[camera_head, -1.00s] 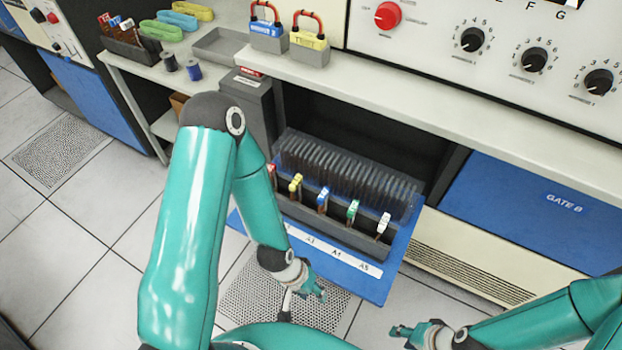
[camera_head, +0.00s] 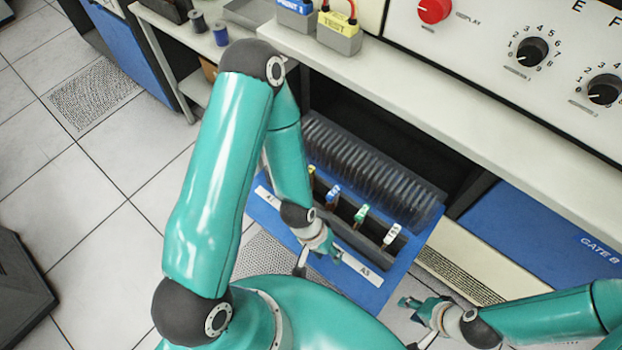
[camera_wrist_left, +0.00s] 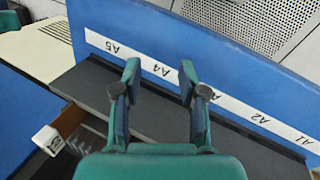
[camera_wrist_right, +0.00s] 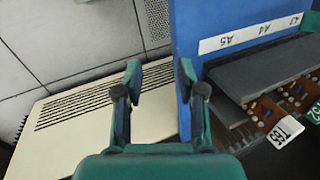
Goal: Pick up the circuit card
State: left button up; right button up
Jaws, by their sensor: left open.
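Several brown circuit cards with coloured tags stand in the pulled-out blue drawer (camera_head: 372,297). In the head view I see a blue-tagged card (camera_head: 333,194), a green-tagged card (camera_head: 361,213) and a white-tagged card (camera_head: 391,235). My left gripper (camera_head: 333,247) is open and empty at the drawer's labelled front, apart from the cards. My right gripper (camera_head: 408,303) is open and empty beside the drawer's right side. My left arm hides the drawer's left part.
A row of dark, translucent cards (camera_head: 370,165) stands behind the tagged ones. The pale counter (camera_head: 400,90) overhangs the drawer's back. A grey block with a yellow TEST label (camera_head: 339,35) stands on it. Floor tiles (camera_head: 90,230) at left are clear.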

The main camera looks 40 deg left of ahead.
aim_at(328, 213)
pick_arm(q)
jog(key=shift+o, duration=0.6)
jog(key=shift+w, duration=0.3)
jog(key=shift+m+g, duration=0.4)
jog(key=shift+m, duration=0.2)
jog(key=w, duration=0.1)
jog(key=w+a+r+b, duration=0.1)
jog(key=w+b, duration=0.1)
jog(key=w, duration=0.1)
jog(key=shift+a+r, duration=0.4)
jog(key=shift+m+g+y, duration=0.4)
jog(key=shift+m, duration=0.2)
jog(key=w+a+r+b, duration=0.1)
jog(key=w+a+r, duration=0.2)
jog(key=shift+a+r, duration=0.15)
jog(key=w+a+r+t+y+b, duration=0.1)
jog(key=w+a+r+y+b, duration=0.35)
jog(key=a+r, duration=0.7)
jog(key=shift+h, duration=0.65)
jog(key=f, duration=0.3)
jog(key=d+f, duration=0.1)
jog(key=f, duration=0.2)
jog(key=w+f, duration=0.1)
jog(key=f, duration=0.2)
jog(key=shift+w+d+f+b, duration=0.1)
jog(key=shift+d+f+b, duration=0.05)
jog(key=shift+f+b, duration=0.2)
grip_shut()
